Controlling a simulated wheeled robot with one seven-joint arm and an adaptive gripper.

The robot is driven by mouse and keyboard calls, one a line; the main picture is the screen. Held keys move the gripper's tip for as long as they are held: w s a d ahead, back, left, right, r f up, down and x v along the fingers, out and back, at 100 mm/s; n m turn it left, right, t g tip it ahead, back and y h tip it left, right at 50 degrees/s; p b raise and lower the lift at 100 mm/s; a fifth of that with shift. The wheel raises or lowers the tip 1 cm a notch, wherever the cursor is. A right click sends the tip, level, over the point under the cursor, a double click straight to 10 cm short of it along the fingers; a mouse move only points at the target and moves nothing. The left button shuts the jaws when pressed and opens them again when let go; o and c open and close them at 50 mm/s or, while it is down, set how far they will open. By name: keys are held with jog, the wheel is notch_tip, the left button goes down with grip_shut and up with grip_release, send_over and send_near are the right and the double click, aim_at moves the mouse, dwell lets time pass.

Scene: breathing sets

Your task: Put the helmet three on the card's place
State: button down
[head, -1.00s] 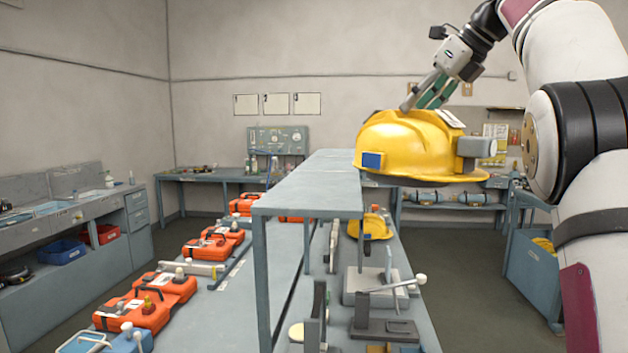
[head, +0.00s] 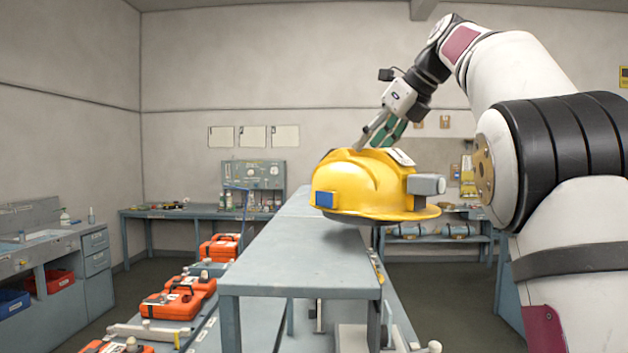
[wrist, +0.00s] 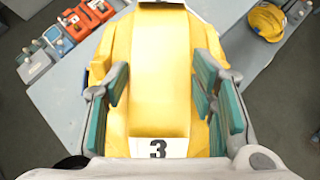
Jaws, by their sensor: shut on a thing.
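The yellow helmet (head: 352,185) with a blue square on its front and a grey lamp on its side is in my gripper (head: 374,138). In the wrist view, its label reads 3 on the helmet three (wrist: 160,115). The green-padded fingers of my gripper (wrist: 160,82) are shut on its crown from both sides. In the head view the helmet shows level, in front of or above the right edge of the raised grey shelf (head: 300,262). I cannot tell how far above. I cannot make out a card on the shelf.
The raised shelf's visible top is bare. Orange cases (head: 180,300) stand on the lower level to its left. Another yellow helmet (wrist: 266,21) lies at the upper right in the wrist view. A bench (head: 150,213) with a panel stands at the back wall.

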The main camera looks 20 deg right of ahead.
jog(key=a, duration=0.3)
jog(key=a+p, duration=0.1)
jog(key=a, duration=0.3)
jog(key=a+p, duration=0.1)
jog(key=a, duration=0.3)
jog(key=shift+w+f, duration=0.15)
jog(key=shift+f, duration=0.2)
jog(key=f+p, duration=0.1)
jog(key=f, duration=0.1)
jog(key=a+f+p, duration=0.1)
jog(key=f, duration=0.1)
jog(key=shift+w+a, duration=0.1)
jog(key=shift+w, duration=0.1)
jog(key=c, duration=0.7)
grip_release()
jog(key=b+v, duration=0.1)
jog(key=v, duration=1.1)
jog(key=shift+b, duration=0.35)
